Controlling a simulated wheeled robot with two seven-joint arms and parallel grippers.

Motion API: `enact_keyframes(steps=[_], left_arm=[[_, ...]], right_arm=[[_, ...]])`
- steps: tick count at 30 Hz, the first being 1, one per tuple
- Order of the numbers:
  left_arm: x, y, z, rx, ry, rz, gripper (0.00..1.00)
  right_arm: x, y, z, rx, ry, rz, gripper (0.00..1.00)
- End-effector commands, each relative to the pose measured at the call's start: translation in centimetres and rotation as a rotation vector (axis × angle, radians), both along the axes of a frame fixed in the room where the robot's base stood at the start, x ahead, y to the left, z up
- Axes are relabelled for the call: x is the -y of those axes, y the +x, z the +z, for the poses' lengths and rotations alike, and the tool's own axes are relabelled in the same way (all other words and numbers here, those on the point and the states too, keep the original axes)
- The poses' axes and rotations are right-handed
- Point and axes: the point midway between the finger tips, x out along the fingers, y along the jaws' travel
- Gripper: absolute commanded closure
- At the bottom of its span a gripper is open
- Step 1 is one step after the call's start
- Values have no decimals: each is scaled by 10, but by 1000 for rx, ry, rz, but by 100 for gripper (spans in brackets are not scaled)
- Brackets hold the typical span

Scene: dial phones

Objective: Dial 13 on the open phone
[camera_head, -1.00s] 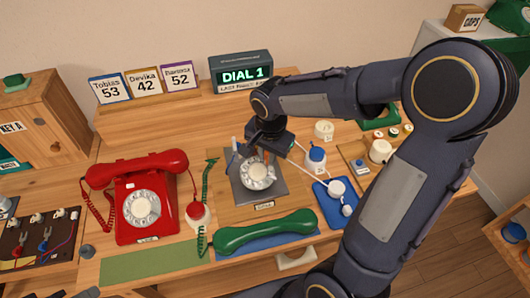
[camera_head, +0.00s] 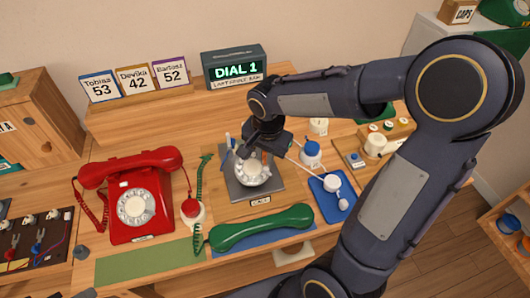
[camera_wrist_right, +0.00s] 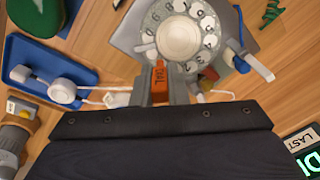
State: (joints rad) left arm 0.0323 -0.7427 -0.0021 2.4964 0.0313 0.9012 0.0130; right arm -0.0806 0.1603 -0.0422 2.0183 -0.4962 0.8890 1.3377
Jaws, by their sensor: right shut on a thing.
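The open phone is a grey base plate (camera_head: 236,190) with a white finger dial (camera_head: 252,174) and exposed parts; the dial also fills the top of the right wrist view (camera_wrist_right: 178,38). My right gripper (camera_head: 258,152) is over the far edge of the dial. In the right wrist view its fingers are shut on an orange piece (camera_wrist_right: 160,84) just beside the dial's rim. Whether it touches a finger hole is hidden. The display (camera_head: 234,70) reads DIAL 1, with a smaller line below. Only a dark sliver, perhaps my left gripper (camera_head: 86,293), shows at the bottom left.
A red phone (camera_head: 120,222) stands left of the open phone. A green handset (camera_head: 262,228) lies in front on a blue mat. A blue tray (camera_head: 322,205) with white parts and a blue-capped bottle (camera_head: 311,154) are to the right. A green mat (camera_head: 150,262) is bare.

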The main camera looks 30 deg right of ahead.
Motion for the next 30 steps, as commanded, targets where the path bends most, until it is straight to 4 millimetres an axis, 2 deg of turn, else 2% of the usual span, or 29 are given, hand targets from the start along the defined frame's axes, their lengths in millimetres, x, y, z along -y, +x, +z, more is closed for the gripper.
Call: enact_keyframes(steps=[6, 20, 30], left_arm=[[0, 0, -7, 0, 0, 0, 63], [0, 0, -11, 0, 0, 0, 63], [0, 0, 1, 0, 0, 0, 63]], right_arm=[[-2, -9, -5, 0, 0, 0, 100], [-5, -13, -8, 0, 0, 1, 100], [-6, -18, 8, 2, 1, 1, 100]])
